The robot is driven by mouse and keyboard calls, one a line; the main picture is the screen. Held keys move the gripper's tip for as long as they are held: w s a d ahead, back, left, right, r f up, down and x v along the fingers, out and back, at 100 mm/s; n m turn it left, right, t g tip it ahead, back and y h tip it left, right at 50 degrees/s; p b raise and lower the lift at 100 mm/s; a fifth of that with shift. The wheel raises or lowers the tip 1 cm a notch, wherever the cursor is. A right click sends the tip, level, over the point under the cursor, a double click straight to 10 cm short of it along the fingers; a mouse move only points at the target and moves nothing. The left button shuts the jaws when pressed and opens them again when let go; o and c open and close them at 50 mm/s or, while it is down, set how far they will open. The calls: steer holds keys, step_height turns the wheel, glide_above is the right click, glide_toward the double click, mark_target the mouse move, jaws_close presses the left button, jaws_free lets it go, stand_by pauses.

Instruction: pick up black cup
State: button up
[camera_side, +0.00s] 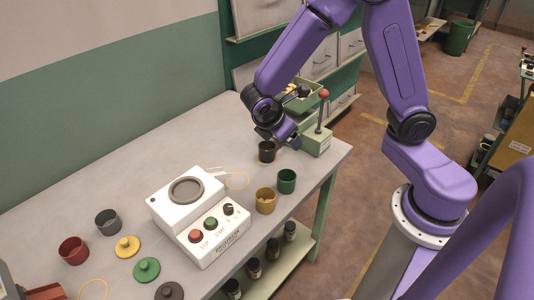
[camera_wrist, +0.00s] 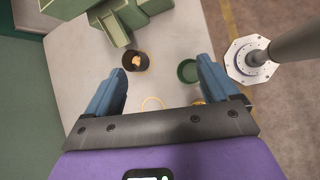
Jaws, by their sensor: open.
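The black cup (camera_side: 267,152) stands upright on the table near the green hopper machine, at the far end. In the wrist view the black cup (camera_wrist: 135,61) shows from above with something tan inside it. My gripper (camera_side: 284,141) is over the table close to the black cup in the side view. In the wrist view my gripper (camera_wrist: 165,72) has its two blue fingers wide apart. The cup lies ahead of the fingers, nearer the left one, and nothing is held between them.
A green cup (camera_side: 287,181) and a yellow cup (camera_side: 265,201) stand near the black cup. The hopper machine (camera_side: 316,139) with a red-knobbed lever is just beyond it. A white button device (camera_side: 200,215) sits mid-table. Grey (camera_side: 108,222) and red (camera_side: 74,250) cups stand at the left.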

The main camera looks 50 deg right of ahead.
mark_target(271, 146)
steer(key=shift+w+d+f+n+t+h, duration=0.1)
steer(key=shift+w+d+f+n+h, duration=0.85)
steer(key=shift+w+f, duration=1.1)
steer(key=shift+w+d+f+n+t+h, duration=0.1)
steer(key=shift+w+d+f+n+h, duration=0.45)
steer(key=shift+w+d+f, duration=1.1)
steer(key=shift+w+d+f+n+t+h, duration=0.1)
steer(key=shift+w+d+f+n+h, duration=0.65)
steer(key=shift+w+f, duration=1.7)
steer(key=f, duration=0.1)
steer(key=s+f, duration=0.1)
steer(key=f, duration=0.1)
steer(key=shift+f, duration=0.15)
steer(key=shift+x, duration=1.1)
steer(key=shift+w+d+f, duration=0.1)
steer(key=shift+d+f, duration=0.1)
steer(key=shift+d, duration=0.1)
steer(key=c, duration=1.2)
steer(key=shift+r, duration=0.1)
steer(key=shift+c, duration=0.3)
